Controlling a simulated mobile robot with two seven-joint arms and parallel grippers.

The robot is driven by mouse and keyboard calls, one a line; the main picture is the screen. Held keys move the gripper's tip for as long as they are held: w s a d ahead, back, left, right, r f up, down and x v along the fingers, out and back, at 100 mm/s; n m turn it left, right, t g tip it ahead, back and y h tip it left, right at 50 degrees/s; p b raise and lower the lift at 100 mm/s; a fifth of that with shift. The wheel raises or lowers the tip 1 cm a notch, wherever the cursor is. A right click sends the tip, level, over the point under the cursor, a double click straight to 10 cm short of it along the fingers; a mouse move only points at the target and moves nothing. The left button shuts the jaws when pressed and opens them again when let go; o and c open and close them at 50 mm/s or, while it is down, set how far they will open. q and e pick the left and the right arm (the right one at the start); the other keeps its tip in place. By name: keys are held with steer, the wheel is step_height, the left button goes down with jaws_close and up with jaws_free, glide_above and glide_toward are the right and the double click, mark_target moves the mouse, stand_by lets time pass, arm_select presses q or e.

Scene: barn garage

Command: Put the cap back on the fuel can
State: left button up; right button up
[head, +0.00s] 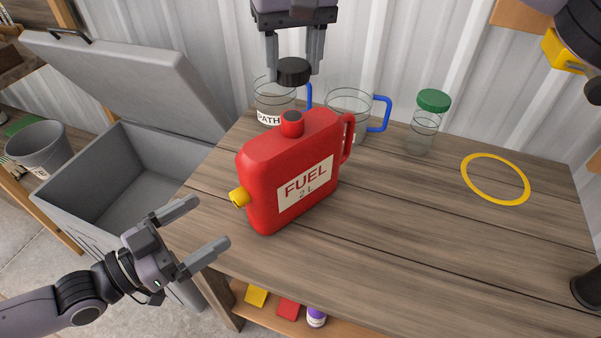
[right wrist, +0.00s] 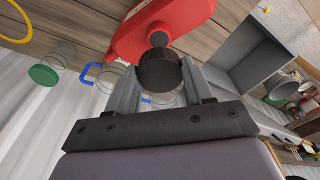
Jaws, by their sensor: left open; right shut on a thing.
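The red fuel can (head: 262,165) stands upright on the wooden workbench, with a yellow spout (head: 239,198) low on its left side. Its short red neck (head: 292,124) on top is uncovered and dark inside. My right gripper (head: 296,72) comes down from the top, shut on the black ribbed cap (head: 290,66). The cap is held above and apart from the neck. The right wrist view shows the cap (right wrist: 158,72) between the fingers, with the red can (right wrist: 165,20) beyond it. My left gripper (head: 205,228) is open and empty, left of the can and off the bench's front-left edge.
A clear jar labelled PATH (head: 270,104) and a clear blue-handled mug (head: 347,103) stand behind the can. A green-lidded jar (head: 426,120) stands to the right. A yellow ring (head: 496,180) lies on the bench (head: 420,240). An open grey chest (head: 95,190) is at left.

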mark_target(258, 190)
stand_by(0.3)
arm_select(q)
steer(key=x, duration=1.2)
steer(key=c, duration=1.4)
arm_select(e)
steer(key=shift+f, duration=2.5)
steer(key=shift+s+f, duration=0.1)
steer(key=shift+f, duration=0.8)
steer(key=shift+f, duration=0.5)
